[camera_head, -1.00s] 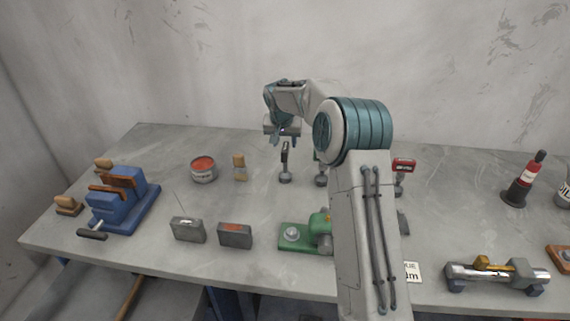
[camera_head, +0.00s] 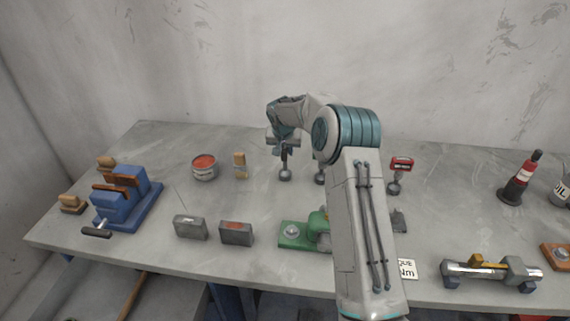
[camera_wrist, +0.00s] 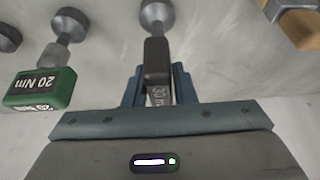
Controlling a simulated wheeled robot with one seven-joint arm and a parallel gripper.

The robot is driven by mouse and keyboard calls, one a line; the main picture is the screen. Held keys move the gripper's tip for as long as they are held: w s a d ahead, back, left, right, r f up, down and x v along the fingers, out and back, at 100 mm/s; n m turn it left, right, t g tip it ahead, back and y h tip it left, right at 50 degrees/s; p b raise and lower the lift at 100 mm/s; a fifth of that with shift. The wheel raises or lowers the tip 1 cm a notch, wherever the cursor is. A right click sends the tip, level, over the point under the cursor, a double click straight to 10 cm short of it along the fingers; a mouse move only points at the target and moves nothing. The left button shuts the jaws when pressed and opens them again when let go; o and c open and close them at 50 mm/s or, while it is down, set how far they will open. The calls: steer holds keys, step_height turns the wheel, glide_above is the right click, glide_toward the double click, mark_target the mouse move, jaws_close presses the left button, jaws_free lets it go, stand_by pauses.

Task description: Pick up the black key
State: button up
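The black key (camera_head: 285,165) stands upright on the workbench, its round grey end down and its black handle up. My gripper (camera_head: 284,149) is directly over it, at the handle. In the wrist view the black handle (camera_wrist: 157,62), lettered with a 30, reaches between the two fingers of my gripper (camera_wrist: 159,76). One finger is on each side of the handle. The fingers look open around it, close to its sides; contact is not clear. Part of the handle is hidden by the gripper in the head view.
A green 20 Nm key (camera_wrist: 40,88) stands just left in the wrist view. A red key (camera_head: 401,165) stands right of my arm. A wooden-handled brush (camera_head: 240,166) and a red-topped can (camera_head: 204,168) are left. A green fixture (camera_head: 295,234) lies in front.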

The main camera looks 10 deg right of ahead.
jaws_close()
steer(key=shift+r, duration=0.1)
stand_by(1.1)
